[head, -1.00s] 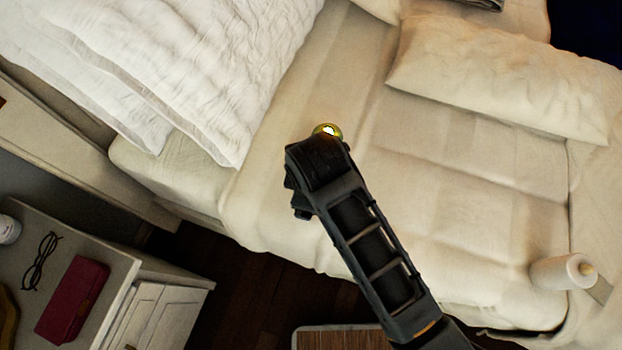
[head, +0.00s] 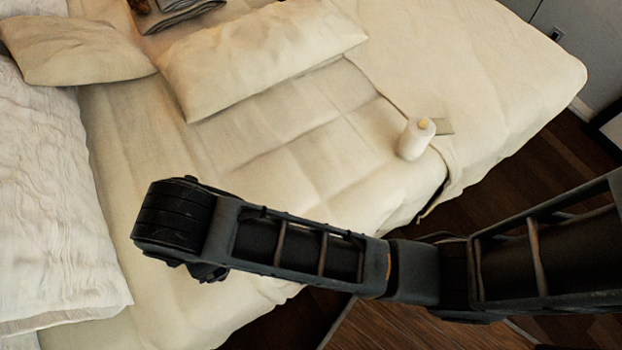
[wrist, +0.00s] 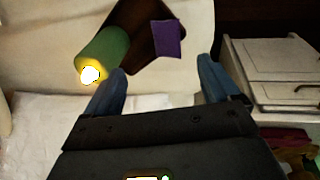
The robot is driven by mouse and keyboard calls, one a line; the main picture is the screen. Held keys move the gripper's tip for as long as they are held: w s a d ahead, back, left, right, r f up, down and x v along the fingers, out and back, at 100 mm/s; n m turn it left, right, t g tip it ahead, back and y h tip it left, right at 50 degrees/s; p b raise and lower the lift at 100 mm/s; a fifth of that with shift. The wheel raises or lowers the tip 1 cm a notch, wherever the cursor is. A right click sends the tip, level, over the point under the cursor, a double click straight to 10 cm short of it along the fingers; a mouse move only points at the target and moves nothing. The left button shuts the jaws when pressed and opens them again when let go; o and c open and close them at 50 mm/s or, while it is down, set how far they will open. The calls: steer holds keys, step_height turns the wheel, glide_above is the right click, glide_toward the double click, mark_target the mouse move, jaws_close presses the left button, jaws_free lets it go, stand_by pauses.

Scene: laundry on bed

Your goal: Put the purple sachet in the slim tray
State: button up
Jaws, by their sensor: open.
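The purple sachet (wrist: 167,38) is a small flat piece in the upper middle of the wrist view. It lies over the right part of a dark brown shape (wrist: 143,22); I cannot tell whether this is the slim tray. My gripper (wrist: 162,66) is open, its two blue fingers spread, with nothing between them. The sachet appears beyond the fingertips, between their lines and apart from them. In the head view my arm hides the gripper's fingers, and neither the sachet nor a slim tray can be made out.
A green cylinder (wrist: 106,46) with a glowing end is left of the sachet. A white drawer unit (wrist: 275,65) stands at right. On the bed (head: 300,150) are pillows (head: 265,55), folded cloth (head: 175,14) and a white roll-like item (head: 414,141). A wooden surface (head: 410,325) is below.

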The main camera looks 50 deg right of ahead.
steer(key=s+d+f+m+t, duration=0.2)
steer(key=s+d+m+t, duration=0.15)
steer(key=d, duration=0.45)
steer(key=s+d+f+m+t, duration=0.1)
steer(key=s+d+m+t, duration=0.1)
steer(key=s+d, duration=0.4)
steer(key=s+d+r+m+t, duration=0.2)
steer(key=s+r+m+t, duration=0.1)
steer(key=s+r, duration=0.4)
steer(key=s+d+r+m+t, duration=0.3)
steer(key=s+r+m, duration=0.3)
steer(key=r, duration=0.4)
steer(key=shift+s+d+r+t+h, duration=0.35)
steer(key=shift+s+t, duration=0.2)
steer(key=shift+s, duration=0.35)
steer(key=shift+a, duration=0.1)
